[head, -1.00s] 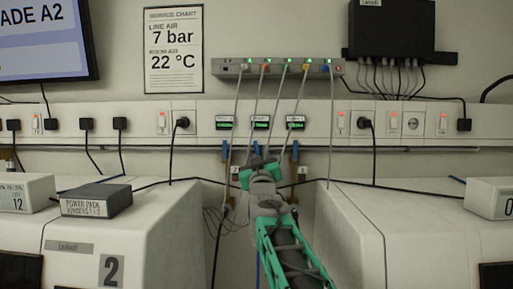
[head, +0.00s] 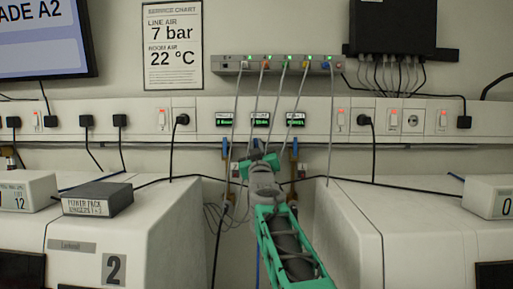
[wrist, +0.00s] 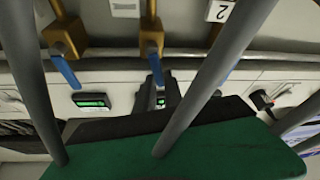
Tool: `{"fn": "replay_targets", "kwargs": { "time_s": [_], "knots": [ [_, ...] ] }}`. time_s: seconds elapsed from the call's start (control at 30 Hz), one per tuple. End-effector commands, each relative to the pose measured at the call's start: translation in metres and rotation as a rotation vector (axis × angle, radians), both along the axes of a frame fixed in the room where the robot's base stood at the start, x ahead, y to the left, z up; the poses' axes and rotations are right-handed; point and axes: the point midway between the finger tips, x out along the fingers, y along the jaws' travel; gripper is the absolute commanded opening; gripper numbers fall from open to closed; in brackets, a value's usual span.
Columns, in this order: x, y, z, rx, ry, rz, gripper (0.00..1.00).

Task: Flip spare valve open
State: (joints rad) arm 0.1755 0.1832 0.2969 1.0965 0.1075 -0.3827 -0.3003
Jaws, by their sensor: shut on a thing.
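A row of brass valves with blue levers hangs under the wall trunking. The left valve's lever (head: 225,149) and the right valve's lever (head: 294,150) point up. My gripper (head: 258,158) is at the middle valve and hides most of it in the head view. In the upside-down wrist view, the middle valve (wrist: 151,37) has its blue lever (wrist: 155,66) reaching between my dark gripper fingers (wrist: 160,92), which are shut on it. Another lever (wrist: 65,69) stands free beside it. The display labels are too small to read, so I cannot tell which valve is the spare.
Small green displays (head: 260,120) sit above the valves. Grey cables (head: 278,100) hang from the port strip (head: 270,66) past the valves. White cabinets (head: 130,220) stand on both sides, with a gap between them where my arm reaches in.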

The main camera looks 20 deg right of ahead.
Motion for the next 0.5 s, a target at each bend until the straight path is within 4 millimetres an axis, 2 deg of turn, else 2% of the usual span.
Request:
{"fn": "replay_targets", "kwargs": {
  "time_s": [0.33,0.5],
  "knots": [
    [0.0,0.0,-0.0011,0.005,-0.002,0.0,0.0],
    [-0.0015,-0.0031,-0.0069,0.114,-0.05,0.001,0.0]
  ]
}}
